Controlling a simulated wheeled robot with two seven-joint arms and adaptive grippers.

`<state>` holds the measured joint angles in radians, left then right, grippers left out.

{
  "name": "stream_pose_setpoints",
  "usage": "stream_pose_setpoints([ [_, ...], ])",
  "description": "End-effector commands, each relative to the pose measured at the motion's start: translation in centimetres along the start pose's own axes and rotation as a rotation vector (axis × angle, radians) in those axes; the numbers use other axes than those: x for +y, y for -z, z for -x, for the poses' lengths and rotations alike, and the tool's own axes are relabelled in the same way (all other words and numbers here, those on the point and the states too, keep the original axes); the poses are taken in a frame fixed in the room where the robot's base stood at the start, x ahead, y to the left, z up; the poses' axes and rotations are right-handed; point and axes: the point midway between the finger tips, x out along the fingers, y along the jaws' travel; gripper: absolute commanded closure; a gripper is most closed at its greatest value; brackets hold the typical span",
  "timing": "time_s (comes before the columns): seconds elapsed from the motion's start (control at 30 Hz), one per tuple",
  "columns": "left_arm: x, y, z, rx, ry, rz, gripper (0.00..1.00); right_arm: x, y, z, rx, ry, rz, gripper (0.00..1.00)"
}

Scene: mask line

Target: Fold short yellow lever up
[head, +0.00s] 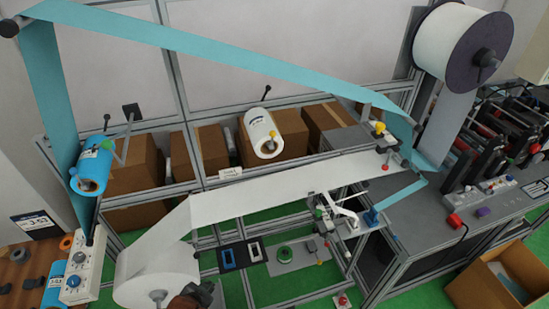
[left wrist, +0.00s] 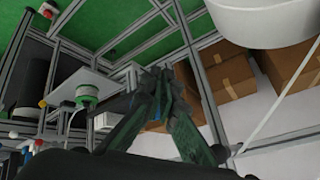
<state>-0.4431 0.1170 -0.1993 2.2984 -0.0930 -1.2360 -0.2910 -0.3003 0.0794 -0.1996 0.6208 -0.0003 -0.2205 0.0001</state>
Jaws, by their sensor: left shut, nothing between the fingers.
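Several small yellow parts show in the head view, and I cannot tell for certain which is the short yellow lever. My left gripper (head: 192,300) is low at the bottom edge, by the large white roll, apart from these parts. In the left wrist view its dark fingers (left wrist: 160,88) are shut and empty. My right gripper is out of view.
The large white roll (head: 157,275) stands beside my left gripper. White web (head: 290,185) and a teal band (head: 230,62) span the frame. A control box (head: 85,265) is at left; an open cardboard box (head: 500,280) is at lower right. Metal frame bars surround the area.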

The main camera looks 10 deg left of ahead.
Motion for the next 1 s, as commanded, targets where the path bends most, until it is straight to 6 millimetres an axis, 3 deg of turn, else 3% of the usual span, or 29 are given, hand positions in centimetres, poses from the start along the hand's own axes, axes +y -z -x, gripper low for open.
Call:
stream_pose_setpoints([
  [0.03,-0.7,1.0,1.9,0.015,0.009,-0.003,1.00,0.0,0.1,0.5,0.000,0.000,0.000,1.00],
  [0.13,-1.7,2.5,5.1,0.038,0.024,-0.012,1.00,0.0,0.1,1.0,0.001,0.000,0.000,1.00],
  [0.23,-2.5,7.8,5.8,0.163,0.082,-0.163,1.00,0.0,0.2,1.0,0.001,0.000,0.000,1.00],
  [0.47,-3.6,20.1,9.7,0.447,0.291,-0.534,1.00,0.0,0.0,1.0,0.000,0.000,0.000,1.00],
  [0.57,-3.5,26.6,13.1,0.591,0.445,-0.735,1.00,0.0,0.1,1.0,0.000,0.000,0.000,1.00],
  [0.6,-3.2,29.3,14.9,0.650,0.523,-0.821,1.00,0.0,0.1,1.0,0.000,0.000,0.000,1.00],
  [0.73,-1.7,36.7,21.7,0.813,0.812,-1.080,1.00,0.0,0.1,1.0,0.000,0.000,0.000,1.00],
  [0.8,-0.7,39.1,24.7,0.866,0.946,-1.177,1.00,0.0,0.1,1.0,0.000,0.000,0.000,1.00],
  [0.9,0.3,41.0,27.7,0.909,1.077,-1.256,1.00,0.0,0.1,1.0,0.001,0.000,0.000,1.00],
  [1.0,0.6,41.8,28.8,0.922,1.133,-1.288,1.00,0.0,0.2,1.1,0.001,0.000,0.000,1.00],
])
